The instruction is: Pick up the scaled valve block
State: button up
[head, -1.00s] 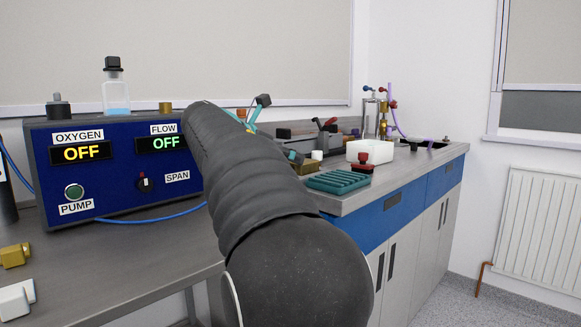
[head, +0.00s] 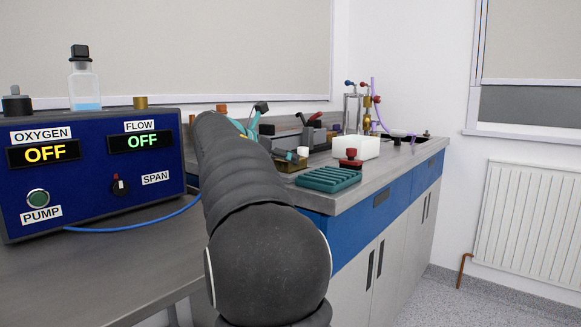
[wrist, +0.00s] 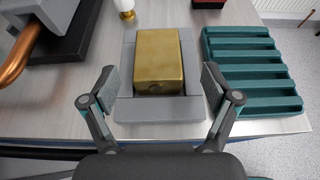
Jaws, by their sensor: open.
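The valve block is a brass-coloured, box-shaped block (wrist: 160,58) in the wrist view. It sits in a shallow grey holder (wrist: 160,108) on the bench. My gripper (wrist: 159,78) is open and empty, with one finger to the left of the block and one to the right. The fingers appear apart from the block, and their height relative to it is hard to judge. In the head view a small brass-coloured patch (head: 289,164) beside my arm seems to be the block. My arm hides most of the area around it, and I cannot make out the gripper there.
A teal ribbed rack (wrist: 250,70) lies close to the right of the holder. A copper pipe on a grey fixture (wrist: 20,50) is at left. A small white-and-brass piece (wrist: 125,9) stands behind. A blue oxygen unit (head: 90,165) stands left in the head view.

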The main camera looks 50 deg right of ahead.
jog(key=shift+x, duration=2.6)
jog(key=shift+w+r, duration=0.1)
jog(key=shift+r, duration=0.1)
jog(key=c, duration=1.5)
jog(key=shift+r, duration=0.15)
notch_tip(320, 180, up, 5)
jog(key=shift+f+p, duration=0.25)
jog(key=shift+p, duration=0.6)
jog(key=s+d+r+p, duration=0.3)
jog(key=s+d+r, duration=0.2)
jog(key=d, duration=0.5)
jog(key=shift+s+d+r, duration=0.15)
jog(key=shift+s+r, duration=0.1)
jog(key=shift+r, duration=0.35)
